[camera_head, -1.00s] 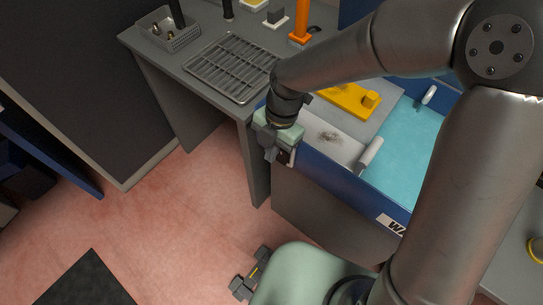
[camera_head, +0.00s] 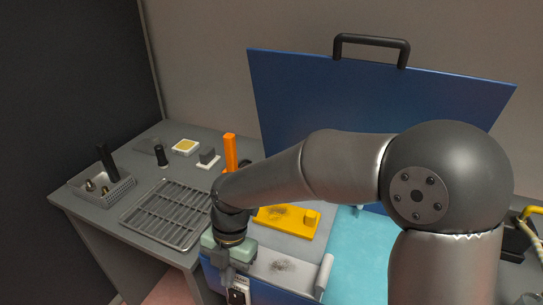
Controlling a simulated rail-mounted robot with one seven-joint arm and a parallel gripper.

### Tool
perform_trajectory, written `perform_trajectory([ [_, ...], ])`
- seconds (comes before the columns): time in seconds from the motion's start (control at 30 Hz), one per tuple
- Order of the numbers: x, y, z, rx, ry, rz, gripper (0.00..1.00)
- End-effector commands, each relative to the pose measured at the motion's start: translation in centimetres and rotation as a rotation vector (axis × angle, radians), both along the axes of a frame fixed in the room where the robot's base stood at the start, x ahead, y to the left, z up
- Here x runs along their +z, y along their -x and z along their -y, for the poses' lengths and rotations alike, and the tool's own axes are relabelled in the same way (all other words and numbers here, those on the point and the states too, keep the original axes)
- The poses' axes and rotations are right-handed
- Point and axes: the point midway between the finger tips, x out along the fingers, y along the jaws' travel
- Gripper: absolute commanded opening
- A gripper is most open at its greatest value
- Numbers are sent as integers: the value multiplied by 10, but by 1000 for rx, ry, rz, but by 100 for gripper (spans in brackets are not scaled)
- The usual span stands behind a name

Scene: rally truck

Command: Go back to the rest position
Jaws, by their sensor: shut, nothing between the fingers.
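My gripper (camera_head: 238,296) hangs at the front left corner of the blue bin, pointing down, with its fingers near the lower edge of the view. Its fingers are shut with nothing seen between them. My arm rises from the lower right and bends over the bin to it. The blue bin (camera_head: 270,290) holds turquoise liquid or lining (camera_head: 360,265) on its right side, and its large blue lid (camera_head: 370,100) stands open behind it.
Left on the grey bench are a metal rack (camera_head: 168,215), a grey basket (camera_head: 103,190), an orange upright (camera_head: 230,153), and small pads (camera_head: 185,147). A dark wall stands at the left.

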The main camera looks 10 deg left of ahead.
Motion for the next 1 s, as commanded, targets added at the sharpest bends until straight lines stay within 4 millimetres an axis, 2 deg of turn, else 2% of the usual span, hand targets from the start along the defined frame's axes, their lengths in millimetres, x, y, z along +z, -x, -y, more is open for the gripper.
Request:
perform_trajectory([
  [0.07, 1, -2, 6, -38, 15, 6, 0],
  [0.13, 3, -6, 20, -142, 52, 21, 0],
  [0.23, 11, -13, 59, -430, 142, 59, 0],
  [0.33, 21, -17, 113, -850, 241, 102, 0],
  [0.43, 33, -12, 168, -1310, 313, 131, 0],
  [0.5, 39, -3, 203, -1633, 344, 135, 0],
  [0.63, 47, 20, 255, -2184, 366, 100, 0],
  [0.7, 48, 33, 274, -2424, 364, 64, 0],
  [0.8, 48, 47, 291, -2672, 357, 9, 0],
  [0.9, 48, 55, 300, -2812, 352, -31, 0],
  [1.0, 47, 58, 302, -2863, 353, -46, 0],
])
